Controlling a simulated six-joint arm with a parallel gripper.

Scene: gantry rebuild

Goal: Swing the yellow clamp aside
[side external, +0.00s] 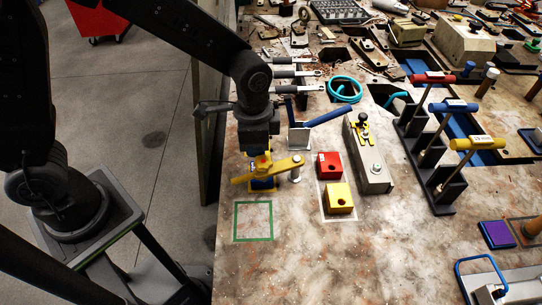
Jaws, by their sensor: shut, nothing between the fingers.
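The yellow clamp (288,163) is a flat yellow bar near the left edge of the worktable. It lies over a blue block (262,184), and its right end sits at a small metal post (295,176). My gripper (262,160) points straight down at the left part of the clamp and is shut. Its fingertips are very close to the clamp or touching it; I cannot tell which. The fingers partly hide the middle of the clamp and the block under it.
A green square outline (253,238) lies in front on bare table. A red block (329,165) and a yellow block (338,198) stand to the right, with a metal fixture (367,160) beyond. A blue-handled lever (326,117) stands just behind. The front middle of the table is clear.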

